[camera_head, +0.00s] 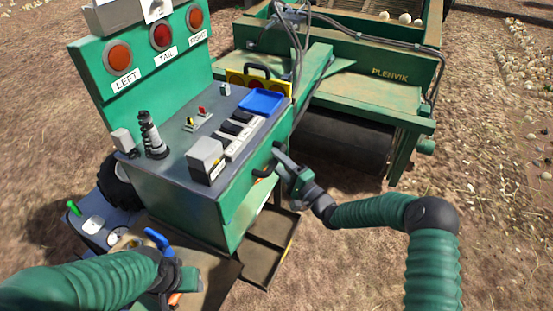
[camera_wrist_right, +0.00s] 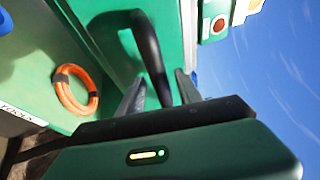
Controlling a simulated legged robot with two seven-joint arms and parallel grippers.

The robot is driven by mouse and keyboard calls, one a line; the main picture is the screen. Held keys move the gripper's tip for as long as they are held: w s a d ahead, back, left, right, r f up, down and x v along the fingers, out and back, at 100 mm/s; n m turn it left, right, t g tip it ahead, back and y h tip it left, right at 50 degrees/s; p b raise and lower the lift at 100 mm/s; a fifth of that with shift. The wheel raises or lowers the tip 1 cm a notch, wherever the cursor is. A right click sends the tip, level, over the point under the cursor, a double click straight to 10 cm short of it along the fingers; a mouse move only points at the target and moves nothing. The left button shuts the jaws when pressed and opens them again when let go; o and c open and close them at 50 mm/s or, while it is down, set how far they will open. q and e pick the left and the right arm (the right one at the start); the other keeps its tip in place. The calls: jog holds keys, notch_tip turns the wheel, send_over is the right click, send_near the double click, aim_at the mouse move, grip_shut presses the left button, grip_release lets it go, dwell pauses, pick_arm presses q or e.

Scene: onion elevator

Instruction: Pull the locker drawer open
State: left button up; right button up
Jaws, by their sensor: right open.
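The locker drawer's green front (camera_wrist_right: 100,30) fills much of the right wrist view, with a dark curved handle (camera_wrist_right: 148,45) on it. The handle also shows on the console's right side in the head view (camera_head: 264,171). My right gripper (camera_head: 277,160) is at that handle. In the wrist view its open fingers (camera_wrist_right: 160,90) stand either side of the handle's near end; contact is unclear. The drawer looks flush, though its edges are hard to make out. My left gripper (camera_head: 172,272) is low at the left, and its fingers are hard to make out.
The green console (camera_head: 165,185) carries lamps, a black joystick (camera_head: 152,135), switches and a blue tray (camera_head: 261,102). An orange ring (camera_wrist_right: 76,89) hangs near the handle in the wrist view. An open brown tray (camera_head: 262,262) sits below the console. A green machine (camera_head: 385,90) stands behind.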

jog(key=shift+w+a, duration=0.2)
jog(key=shift+a, duration=0.1)
grip_shut()
jog(key=shift+s+f, duration=0.1)
jog(key=shift+f, duration=0.05)
dwell(1.1)
